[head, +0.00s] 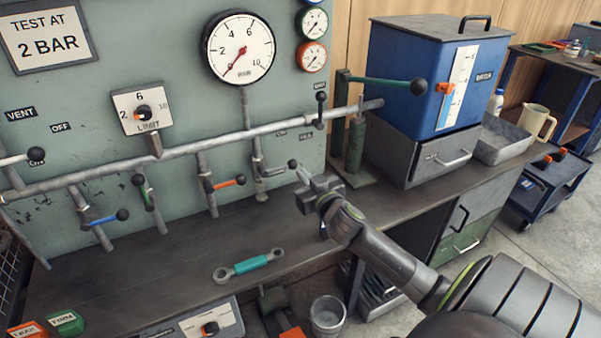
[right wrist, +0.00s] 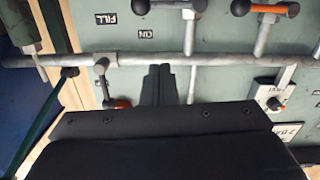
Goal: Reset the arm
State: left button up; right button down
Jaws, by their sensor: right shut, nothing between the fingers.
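My right arm comes in from the lower right in the head view. Its gripper (head: 303,176) is above the workbench, in front of the panel's pipework and left of the green hand pump. The gripper is shut and empty. In the right wrist view the closed dark fingers (right wrist: 158,84) overlap the long horizontal pipe (right wrist: 220,58) in the picture; I cannot tell how far apart they are. My left gripper is not in view.
The panel pipe (head: 190,146) carries several coloured valve levers near my gripper. The green hand pump (head: 356,140) and blue water tank (head: 433,75) stand right. A teal-handled spanner (head: 250,265) lies on the bench. A metal cup (head: 327,315) is at the bottom.

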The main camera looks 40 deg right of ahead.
dwell(0.5)
jog(key=s+a+f+g, duration=0.35)
jog(key=s+f, duration=0.25)
jog(key=s, duration=0.2)
jog(key=s+a+f+g, duration=0.2)
jog(key=s+f+g, duration=0.2)
jog(key=s+f, duration=0.25)
jog(key=s+a+f+n+g+y, duration=0.1)
jog(key=s+a+f+g, duration=0.2)
jog(key=s, duration=0.6)
jog(key=s+a+g+y, duration=0.1)
jog(key=s+a+g, duration=0.3)
jog(key=s, duration=0.5)
notch_tip(320, 180, down, 19)
jog(key=d+p, duration=0.1)
jog(key=p, duration=0.5)
pick_arm(q)
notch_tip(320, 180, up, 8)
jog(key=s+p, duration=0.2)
jog(key=p, duration=0.2)
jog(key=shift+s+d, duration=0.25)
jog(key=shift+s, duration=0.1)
pick_arm(e)
jog(key=s+a+f+g+y, duration=0.1)
jog(key=s+f, duration=1)
jog(key=s, duration=0.3)
jog(key=shift+s+f, duration=0.25)
jog(key=shift+s, duration=0.1)
